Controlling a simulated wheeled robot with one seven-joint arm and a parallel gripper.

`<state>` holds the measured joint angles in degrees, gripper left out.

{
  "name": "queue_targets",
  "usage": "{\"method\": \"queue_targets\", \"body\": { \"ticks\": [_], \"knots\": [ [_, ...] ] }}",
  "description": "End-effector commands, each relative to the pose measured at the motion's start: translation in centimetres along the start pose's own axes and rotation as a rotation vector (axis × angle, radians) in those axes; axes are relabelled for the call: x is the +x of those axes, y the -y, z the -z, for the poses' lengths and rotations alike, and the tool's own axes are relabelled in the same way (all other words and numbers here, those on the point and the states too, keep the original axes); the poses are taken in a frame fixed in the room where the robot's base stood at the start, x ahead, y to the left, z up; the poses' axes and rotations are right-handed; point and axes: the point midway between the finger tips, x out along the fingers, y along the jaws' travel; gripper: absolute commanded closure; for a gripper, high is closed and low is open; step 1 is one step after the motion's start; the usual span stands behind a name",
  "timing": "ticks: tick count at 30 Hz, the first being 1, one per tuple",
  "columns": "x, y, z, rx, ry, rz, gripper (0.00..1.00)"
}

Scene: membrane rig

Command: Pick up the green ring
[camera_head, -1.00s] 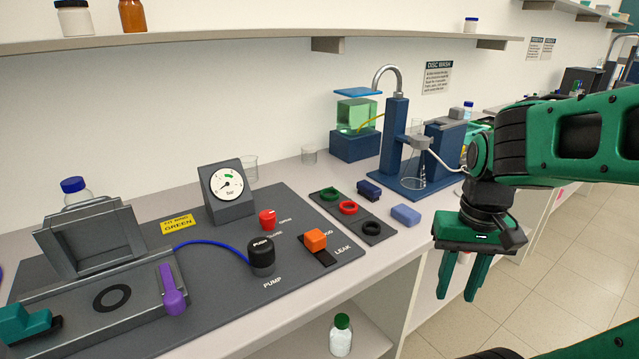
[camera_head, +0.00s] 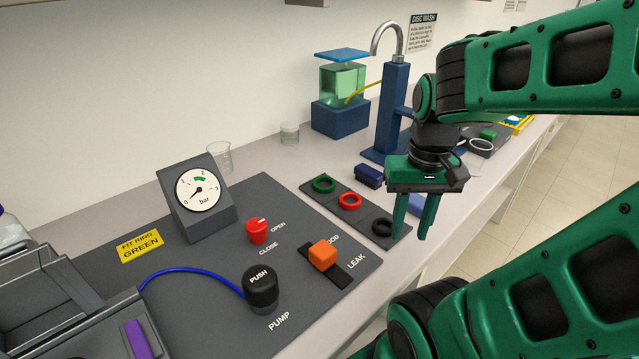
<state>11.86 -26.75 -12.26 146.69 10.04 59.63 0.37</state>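The green ring (camera_head: 324,184) lies flat at the far left end of a dark tray (camera_head: 365,212) on the bench. A red ring (camera_head: 349,201) lies in the middle of the tray and a black ring (camera_head: 382,227) at its near right end. My gripper (camera_head: 413,226) points down just right of the black ring in the picture, apart from the green ring. Its two green fingers are spread with a gap between them, and nothing shows in the gap.
A pressure gauge (camera_head: 200,192), red knob (camera_head: 258,230), orange block (camera_head: 322,252) and black pump button (camera_head: 261,284) stand on the grey panel left of the tray. A dark blue block (camera_head: 369,176) sits behind the tray. The blue tap stand (camera_head: 388,110) rises beyond it.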

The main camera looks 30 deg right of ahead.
Motion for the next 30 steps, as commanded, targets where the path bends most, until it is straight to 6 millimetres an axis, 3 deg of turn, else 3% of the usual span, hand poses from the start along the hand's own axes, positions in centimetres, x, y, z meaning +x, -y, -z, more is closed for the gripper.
{"method": "queue_targets", "body": {
  "ticks": [1,3,4,8,14,21,25,30],
  "knots": [
    [0.0,0.0,0.0,0.0,0.0,0.0,0.69],
    [-0.2,-0.1,-0.2,-0.006,-0.002,0.001,0.52],
    [-0.6,-0.4,-0.7,-0.015,-0.01,0.005,0.49],
    [-1.9,0.5,1.1,-0.137,-0.016,-0.006,0.49],
    [-5.4,5.0,8.2,-0.627,-0.016,-0.034,0.49],
    [-8.0,12.2,16.3,-1.267,-0.01,-0.033,0.49],
    [-8.5,15.0,18.9,-1.496,-0.012,-0.024,0.49],
    [-8.4,16.6,20.2,-1.631,-0.014,-0.015,0.49]
  ]
}}
